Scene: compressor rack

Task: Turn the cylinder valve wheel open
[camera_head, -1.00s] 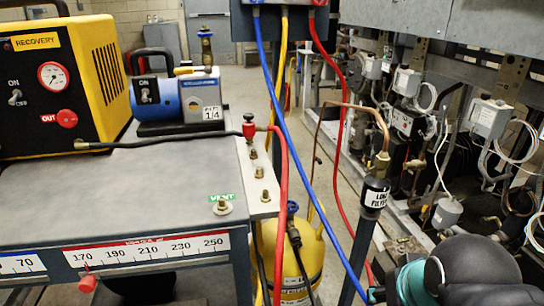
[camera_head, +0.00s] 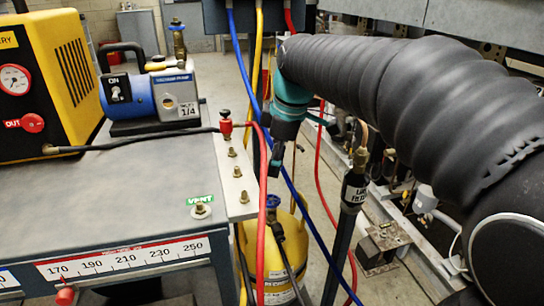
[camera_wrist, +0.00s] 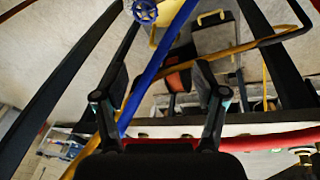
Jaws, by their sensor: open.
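The blue valve wheel (camera_head: 272,202) sits on top of the yellow cylinder (camera_head: 296,245), which stands on the floor beside the cart. The wheel also shows at the top edge of the wrist view (camera_wrist: 145,11). My gripper (camera_head: 274,168) points down above the wheel in the head view, apart from it. In the wrist view its two fingers (camera_wrist: 160,85) are spread, with no wheel between them. The blue hose (camera_wrist: 160,60) crosses the view close to the left finger; I cannot tell whether they touch.
The blue hose (camera_head: 297,190), a red hose (camera_head: 262,190) and a yellow hose hang around the cylinder. The grey cart (camera_head: 120,200) with its metal side plate (camera_head: 238,185) is at left. A dark filter post (camera_head: 345,235) stands right of the cylinder. Compressor racks line the right.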

